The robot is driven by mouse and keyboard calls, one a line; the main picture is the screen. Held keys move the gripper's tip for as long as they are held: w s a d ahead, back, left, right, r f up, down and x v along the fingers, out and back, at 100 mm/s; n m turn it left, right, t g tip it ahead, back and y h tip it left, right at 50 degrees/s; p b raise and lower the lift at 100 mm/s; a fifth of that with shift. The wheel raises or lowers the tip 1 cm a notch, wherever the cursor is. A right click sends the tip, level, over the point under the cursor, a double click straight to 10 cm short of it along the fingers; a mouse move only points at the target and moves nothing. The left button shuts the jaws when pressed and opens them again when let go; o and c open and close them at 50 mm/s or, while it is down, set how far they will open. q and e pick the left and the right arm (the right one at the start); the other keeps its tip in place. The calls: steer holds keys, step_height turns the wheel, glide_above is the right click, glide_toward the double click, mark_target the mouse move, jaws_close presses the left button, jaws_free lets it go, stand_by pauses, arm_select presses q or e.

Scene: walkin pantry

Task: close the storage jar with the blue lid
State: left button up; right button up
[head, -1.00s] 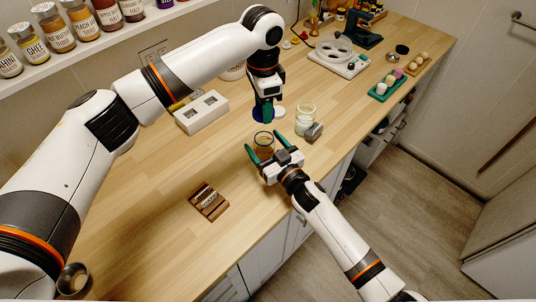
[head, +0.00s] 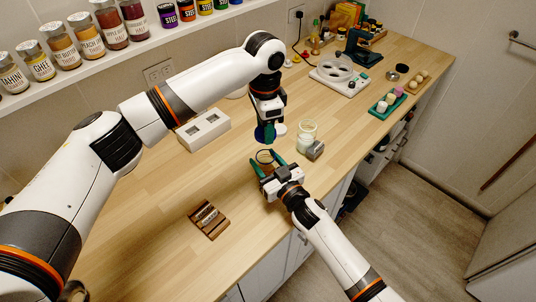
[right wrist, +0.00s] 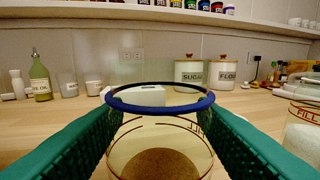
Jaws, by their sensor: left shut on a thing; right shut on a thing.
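The clear storage jar (head: 265,157) with brown contents stands on the counter. My right gripper (head: 268,163) is shut on the jar, one green finger on each side. The blue lid (head: 260,135) is in my left gripper (head: 266,138), which is shut on it.
A wooden rack (head: 209,219) lies at the front. A white socketed block (head: 204,129) and a white appliance (head: 338,78) stand further back.

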mark_target(269, 169)
arm_select(q)
steer(key=shift+f, duration=2.05)
steer(key=shift+f, duration=0.1)
steer(key=shift+f, duration=0.8)
steer(key=shift+f, duration=0.55)
steer(key=m, duration=2.9)
